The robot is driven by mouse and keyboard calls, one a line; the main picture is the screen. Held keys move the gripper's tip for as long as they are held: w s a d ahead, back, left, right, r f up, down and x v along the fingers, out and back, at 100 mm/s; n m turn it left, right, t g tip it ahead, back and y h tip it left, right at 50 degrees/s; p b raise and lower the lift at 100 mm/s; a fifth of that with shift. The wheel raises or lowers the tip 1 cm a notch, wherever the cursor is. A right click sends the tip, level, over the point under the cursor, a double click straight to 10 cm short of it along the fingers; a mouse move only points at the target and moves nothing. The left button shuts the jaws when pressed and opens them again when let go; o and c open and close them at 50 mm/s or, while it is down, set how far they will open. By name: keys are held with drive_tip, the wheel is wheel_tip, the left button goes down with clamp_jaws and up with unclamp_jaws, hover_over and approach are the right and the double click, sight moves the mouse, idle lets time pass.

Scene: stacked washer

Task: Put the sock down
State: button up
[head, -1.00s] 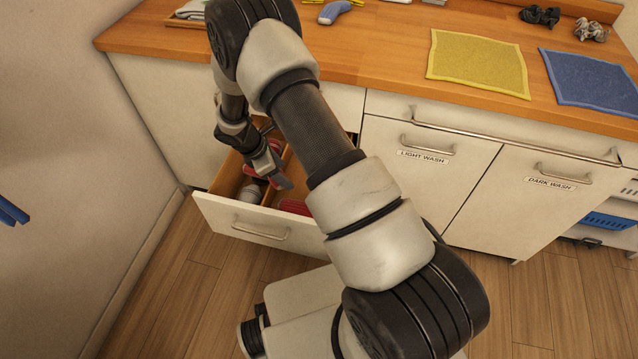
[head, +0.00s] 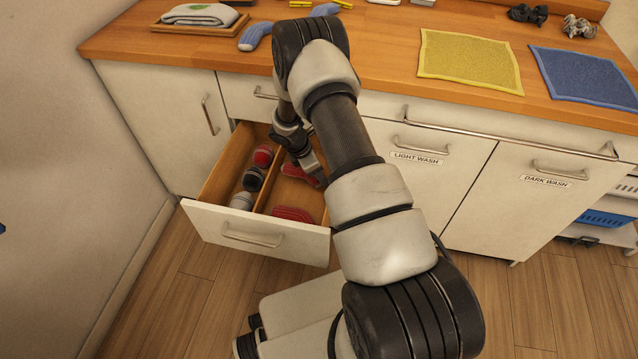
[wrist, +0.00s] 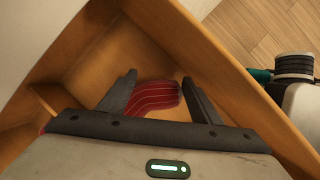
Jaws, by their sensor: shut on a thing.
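My gripper (head: 311,172) is low inside the right compartment of the open drawer (head: 256,235). Its two fingers show apart in the wrist view (wrist: 157,88), with a red striped folded sock (wrist: 153,96) spanning the gap between them. That sock shows as a red patch at the fingertips in the head view (head: 296,172). It is at or just above the drawer floor; I cannot tell whether it touches. Another red sock (head: 294,214) lies near the front of the same compartment.
The left compartment holds a row of rolled socks, red (head: 263,155), dark (head: 253,180) and grey (head: 242,201). A wooden divider separates the compartments. On the counter are a blue sock (head: 255,37), a tray (head: 198,27), a yellow mat (head: 468,61) and a blue mat (head: 588,78).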

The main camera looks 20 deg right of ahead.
drive_tip(key=shift+f+b, duration=0.55)
drive_tip(key=shift+f, duration=1.9)
drive_tip(key=shift+f, duration=0.1)
drive_tip(key=o, duration=1.4)
drive_tip(key=shift+o, duration=0.2)
drive_tip(key=shift+a+r, duration=0.15)
drive_tip(key=shift+r, duration=0.3)
drive_tip(key=p+v, duration=0.3)
drive_tip(key=v, duration=0.8)
drive_tip(key=shift+r, duration=0.15)
